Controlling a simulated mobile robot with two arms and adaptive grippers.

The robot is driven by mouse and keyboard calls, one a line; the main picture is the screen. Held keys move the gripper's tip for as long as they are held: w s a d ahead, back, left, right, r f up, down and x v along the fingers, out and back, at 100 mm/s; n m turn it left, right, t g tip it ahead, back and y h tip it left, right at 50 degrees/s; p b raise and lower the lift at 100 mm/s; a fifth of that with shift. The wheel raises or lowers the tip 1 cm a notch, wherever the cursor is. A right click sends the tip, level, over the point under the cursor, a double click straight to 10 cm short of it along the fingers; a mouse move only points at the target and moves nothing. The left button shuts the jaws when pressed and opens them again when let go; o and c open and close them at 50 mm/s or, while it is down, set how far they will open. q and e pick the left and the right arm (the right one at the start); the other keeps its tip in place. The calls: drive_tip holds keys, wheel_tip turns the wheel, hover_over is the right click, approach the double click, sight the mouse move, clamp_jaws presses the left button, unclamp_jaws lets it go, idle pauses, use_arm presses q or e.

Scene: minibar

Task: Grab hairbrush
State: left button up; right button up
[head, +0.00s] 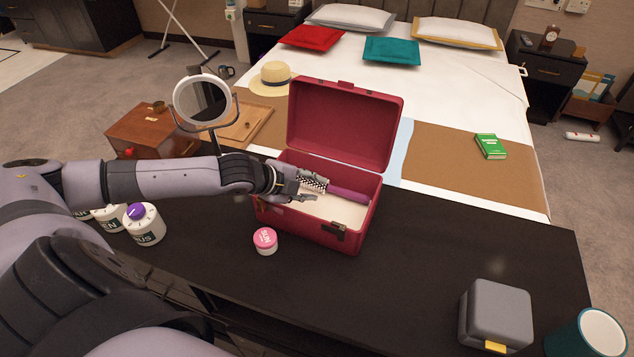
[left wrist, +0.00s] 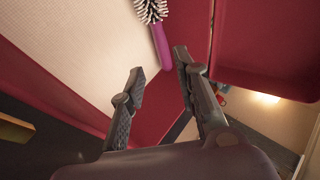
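The hairbrush has a bristled head (head: 313,181) and a purple handle (head: 347,194). It lies inside the open red case (head: 310,232). In the left wrist view the hairbrush (left wrist: 161,45) shows at the top, with its handle end just beyond and between the fingertips. My right gripper is out of view.
The case's raised lid (head: 345,125) stands behind the brush. A pink-lidded jar (head: 265,240) sits before the case. A round mirror (head: 203,100) stands behind my left arm. White jars (head: 144,224) are at left, a grey box (head: 497,315) at right.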

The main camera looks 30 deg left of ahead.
sight(340, 192)
use_arm(q)
drive_tip(key=x, duration=0.5)
drive_tip(key=shift+w+f, duration=0.15)
drive_tip(key=shift+w, duration=0.1)
drive_tip(key=shift+w+d+f, duration=0.2)
drive_tip(key=shift+w+f, duration=0.1)
drive_tip(key=shift+w, duration=0.05)
drive_tip(key=p+x, duration=0.1)
drive_tip(key=x, duration=0.3)
drive_tip(key=shift+w+d+f, duration=0.2)
drive_tip(key=shift+f, duration=0.1)
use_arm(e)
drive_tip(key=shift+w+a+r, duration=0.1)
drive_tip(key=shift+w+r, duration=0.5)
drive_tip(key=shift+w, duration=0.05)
use_arm(q)
clamp_jaws()
